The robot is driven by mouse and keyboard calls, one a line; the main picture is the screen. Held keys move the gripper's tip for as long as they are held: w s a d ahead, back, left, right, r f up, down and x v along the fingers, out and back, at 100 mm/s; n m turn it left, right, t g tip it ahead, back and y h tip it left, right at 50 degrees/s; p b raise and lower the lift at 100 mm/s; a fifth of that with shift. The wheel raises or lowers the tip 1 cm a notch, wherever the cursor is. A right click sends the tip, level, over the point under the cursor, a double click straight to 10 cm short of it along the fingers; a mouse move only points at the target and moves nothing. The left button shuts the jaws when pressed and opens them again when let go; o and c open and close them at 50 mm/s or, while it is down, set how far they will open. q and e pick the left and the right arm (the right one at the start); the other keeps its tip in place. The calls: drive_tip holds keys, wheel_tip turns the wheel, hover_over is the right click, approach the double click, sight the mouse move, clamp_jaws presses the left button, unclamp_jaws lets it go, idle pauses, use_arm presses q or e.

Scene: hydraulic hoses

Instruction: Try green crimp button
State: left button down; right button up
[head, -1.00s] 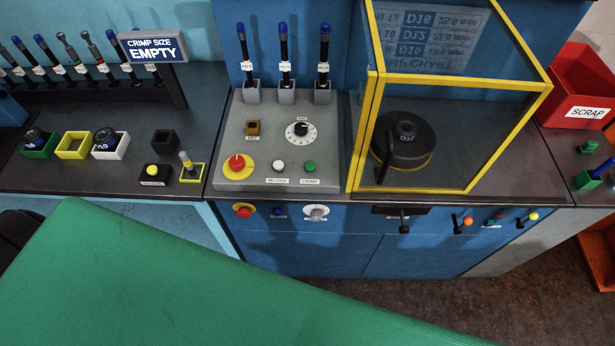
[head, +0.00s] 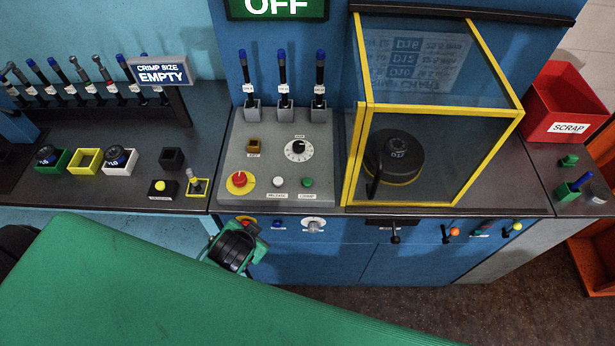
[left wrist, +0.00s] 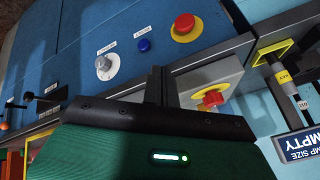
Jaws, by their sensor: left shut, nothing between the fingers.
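The green crimp button (head: 308,183) sits at the lower right of the sloped grey control panel (head: 288,160), above a small label. A white button (head: 278,182) and a red knob on a yellow disc (head: 239,182) are to its left. My left gripper (head: 236,246) is in front of the cabinet, below and left of the button; its fingertips are hard to make out there. In the left wrist view its dark fingers (left wrist: 161,86) are shut and empty, near the cabinet front and the panel's edge. The green button does not show in that view. My right gripper is not in view.
A yellow-framed clear guard (head: 480,155) stands right of the panel over a black round machine (head: 394,157). Three blue-topped levers (head: 283,75) rise behind the panel. A green OFF sign (head: 278,8) hangs above. Knobs and a blue button (left wrist: 144,46) line the cabinet front.

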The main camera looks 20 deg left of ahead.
use_arm(q)
drive_tip(key=w+d+r+m+t+p, duration=0.1)
drive_tip(key=w+r+m+t, duration=0.5)
drive_tip(key=r, duration=0.7)
drive_tip(key=w+d+r+m+t, duration=0.1)
drive_tip(key=w+r+m+t, duration=0.5)
drive_tip(key=r, duration=0.7)
drive_tip(key=w+d+r+m+h, duration=0.1)
drive_tip(key=d+r+m+h, duration=0.2)
drive_tip(key=d+m+h, duration=0.5)
drive_tip(key=w+d+r+m+h, duration=0.25)
drive_tip(key=m+h, duration=0.35)
drive_tip(key=m, duration=0.4)
drive_tip(key=d+f+m+g, duration=0.1)
drive_tip(key=f+m+g, duration=0.2)
drive_tip(key=f+m, duration=0.1)
drive_tip(key=f+m+g+y, duration=0.1)
drive_tip(key=f+m+g, duration=0.2)
drive_tip(key=m, duration=0.3)
drive_tip(key=w+d+f+m+g, duration=0.1)
drive_tip(key=f+m+g, duration=0.3)
drive_tip(key=f+m, duration=0.1)
drive_tip(key=shift+d+f+m+y, duration=0.15)
drive_tip(key=shift+d+m+y, duration=0.15)
drive_tip(key=w+a+f+m+g+y, duration=0.1)
drive_tip(key=w+a+f+m+y, duration=0.1)
drive_tip(key=a+f+y, duration=0.3)
drive_tip(key=shift+w+a+f+m, duration=0.3)
drive_tip(key=shift+a+f+m, duration=0.2)
drive_tip(key=shift+a, duration=0.6)
